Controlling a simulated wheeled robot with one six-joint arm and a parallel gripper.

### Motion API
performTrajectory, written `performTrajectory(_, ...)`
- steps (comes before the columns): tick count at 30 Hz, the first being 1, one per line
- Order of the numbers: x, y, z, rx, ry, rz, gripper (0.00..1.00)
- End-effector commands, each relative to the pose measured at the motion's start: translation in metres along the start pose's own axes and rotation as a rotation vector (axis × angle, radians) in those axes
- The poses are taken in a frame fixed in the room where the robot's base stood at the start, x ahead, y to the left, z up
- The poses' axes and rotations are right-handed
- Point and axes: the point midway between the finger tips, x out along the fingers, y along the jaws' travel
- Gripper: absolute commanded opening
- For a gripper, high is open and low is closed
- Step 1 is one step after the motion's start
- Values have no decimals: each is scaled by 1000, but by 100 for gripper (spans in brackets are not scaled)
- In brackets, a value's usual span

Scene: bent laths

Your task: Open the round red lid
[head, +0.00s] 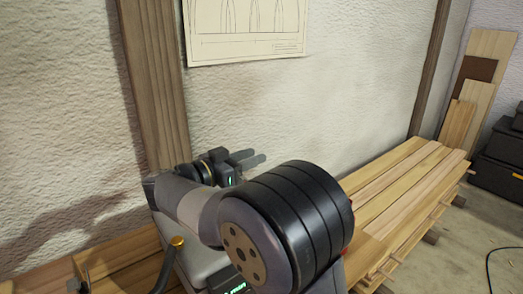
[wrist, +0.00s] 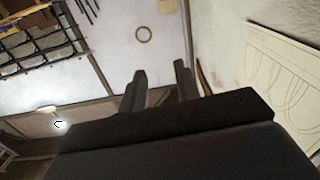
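I cannot make out a round red lid in either view. A small sliver of red (head: 348,247) shows at the right edge of my arm's large black joint in the head view. I cannot tell what it belongs to, as my arm hides most of that area. My gripper (head: 257,158) is raised in front of the wall, its fingers pointing right. In the wrist view, the two fingers of my gripper (wrist: 160,71) stand apart with nothing between them.
Long wooden laths (head: 405,190) lie along the wall at the right. Boards (head: 472,90) lean beyond them, near black cases (head: 503,155). A cable (head: 492,265) lies on the floor. A drawing (head: 247,28) hangs on the wall. A dark hose (head: 168,268) with a brass end rises at lower left.

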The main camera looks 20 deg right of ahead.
Motion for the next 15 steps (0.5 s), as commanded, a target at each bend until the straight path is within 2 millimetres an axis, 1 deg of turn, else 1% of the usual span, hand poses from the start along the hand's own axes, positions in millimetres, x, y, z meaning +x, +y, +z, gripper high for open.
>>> performTrajectory(1,10,1,-2,-1,-1,3,31)
performTrajectory(6,30,0,-1,1,0,2,31)
performTrajectory(9,35,0,-1,1,0,0,31)
performTrajectory(15,37,0,0,1,0,-1,31)
